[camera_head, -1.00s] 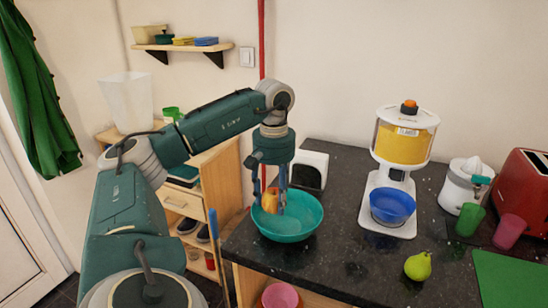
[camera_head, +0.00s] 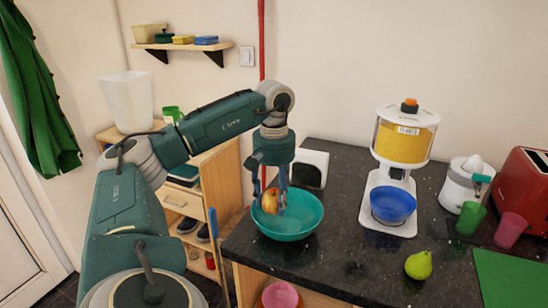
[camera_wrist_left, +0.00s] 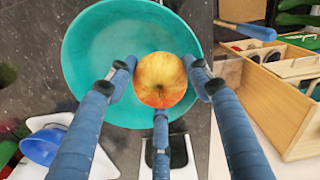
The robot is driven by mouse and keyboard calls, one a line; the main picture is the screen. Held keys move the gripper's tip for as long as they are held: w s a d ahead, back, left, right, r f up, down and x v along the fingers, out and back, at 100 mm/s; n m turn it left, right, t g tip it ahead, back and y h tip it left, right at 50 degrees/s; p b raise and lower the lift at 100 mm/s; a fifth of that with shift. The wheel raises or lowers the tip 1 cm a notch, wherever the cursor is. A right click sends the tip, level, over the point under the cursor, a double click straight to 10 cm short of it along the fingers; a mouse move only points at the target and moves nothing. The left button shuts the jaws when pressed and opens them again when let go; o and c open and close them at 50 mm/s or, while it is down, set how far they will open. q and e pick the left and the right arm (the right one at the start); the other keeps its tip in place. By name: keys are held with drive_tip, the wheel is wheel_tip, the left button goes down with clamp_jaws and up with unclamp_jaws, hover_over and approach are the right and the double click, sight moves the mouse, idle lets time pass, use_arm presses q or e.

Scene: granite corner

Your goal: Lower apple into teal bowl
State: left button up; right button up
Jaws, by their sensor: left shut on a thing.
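The apple (camera_head: 270,202), yellow and red, is held between the blue fingers of my left gripper (camera_head: 271,206), which points straight down. The teal bowl (camera_head: 297,228) stands near the left front edge of the dark counter. The apple is over the left part of the bowl, around rim height; I cannot tell whether it touches the bowl. In the left wrist view, the fingers close around the apple (camera_wrist_left: 160,80), with the teal bowl (camera_wrist_left: 95,65) behind it, and the apple lies toward one side of the bowl. My right gripper is not in view.
A dispenser (camera_head: 404,145) with a blue bowl (camera_head: 393,206) stands right of the teal bowl. A green pear (camera_head: 418,265) lies at the front right. A white box (camera_head: 310,168) stands behind the teal bowl. The counter between bowl and pear is clear.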

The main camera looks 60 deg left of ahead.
sight(275, 193)
use_arm(q)
drive_tip(key=o, duration=1.3)
drive_tip(key=shift+r, duration=0.1)
drive_tip(key=shift+r, duration=5.85)
